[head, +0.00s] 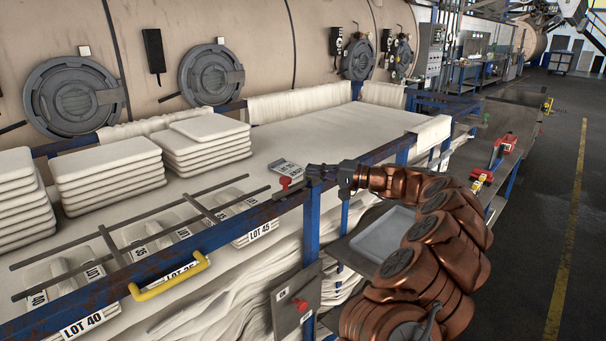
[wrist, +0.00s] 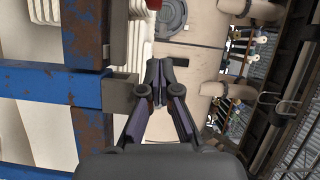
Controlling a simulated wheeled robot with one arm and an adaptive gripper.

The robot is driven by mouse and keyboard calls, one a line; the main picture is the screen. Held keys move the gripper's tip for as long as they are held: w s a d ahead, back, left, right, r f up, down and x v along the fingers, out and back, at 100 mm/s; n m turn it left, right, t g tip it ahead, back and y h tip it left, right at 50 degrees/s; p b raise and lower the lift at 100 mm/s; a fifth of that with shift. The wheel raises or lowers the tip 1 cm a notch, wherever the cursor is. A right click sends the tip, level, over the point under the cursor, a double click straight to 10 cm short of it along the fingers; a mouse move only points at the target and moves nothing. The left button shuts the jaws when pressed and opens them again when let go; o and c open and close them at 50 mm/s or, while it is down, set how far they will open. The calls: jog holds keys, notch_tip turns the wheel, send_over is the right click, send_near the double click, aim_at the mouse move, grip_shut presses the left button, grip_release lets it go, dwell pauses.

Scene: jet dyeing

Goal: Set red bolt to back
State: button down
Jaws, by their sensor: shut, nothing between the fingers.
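A red knob (head: 284,182) sits at the end of a grey metal bar on the blue frame rail, and looks like the red bolt. My gripper (head: 318,172) is just right of it at rail height, shut and empty. A gap shows between the knob and my gripper in the head view. In the wrist view, my fingers (wrist: 160,85) come together beside a grey block on the blue frame, and a red piece (wrist: 154,4) shows at the top edge. A second red knob (head: 300,304) is on a grey plate (head: 295,297) lower on the post.
White folded cloth stacks (head: 205,140) and a grey label card (head: 286,167) lie on the cloth-covered table. A yellow handle (head: 168,277) is on the front rail. A grey tray (head: 382,235) stands below my arm. Floor at right is clear.

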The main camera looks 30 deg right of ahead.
jog(key=b+v, duration=0.1)
jog(key=v, duration=0.6)
jog(key=shift+s+d, duration=0.2)
jog(key=shift+s, duration=0.1)
jog(key=a+r+n+g+y, duration=0.1)
jog(key=a+r+n+g, duration=0.15)
jog(key=a, duration=0.85)
jog(key=a+r+n+g+y, duration=0.2)
jog(key=a+g, duration=0.2)
jog(key=a, duration=0.8)
jog(key=s+a+f+n+g+h, duration=0.1)
jog(key=s+a+n+g, duration=0.15)
jog(key=s+a, duration=0.35)
jog(key=s+a+f+n+g+h, duration=0.1)
jog(key=s+a+f+g, duration=0.2)
jog(key=a, duration=0.6)
jog(key=s+a+f+n+g+h+p, duration=0.1)
jog(key=s+a+f+h, duration=0.15)
jog(key=s, duration=0.55)
jog(key=s+a+f+g+h, duration=0.2)
jog(key=s+f+h, duration=0.1)
jog(key=s, duration=0.4)
jog(key=s+d+f+h, duration=0.3)
jog(key=s+d+f, duration=0.1)
jog(key=s, duration=0.3)
jog(key=s+d+f+g+h+p, duration=0.1)
jog(key=s+d+f+h, duration=0.2)
jog(key=s, duration=0.5)
jog(key=shift+d+f, duration=0.4)
jog(key=shift+d, duration=0.35)
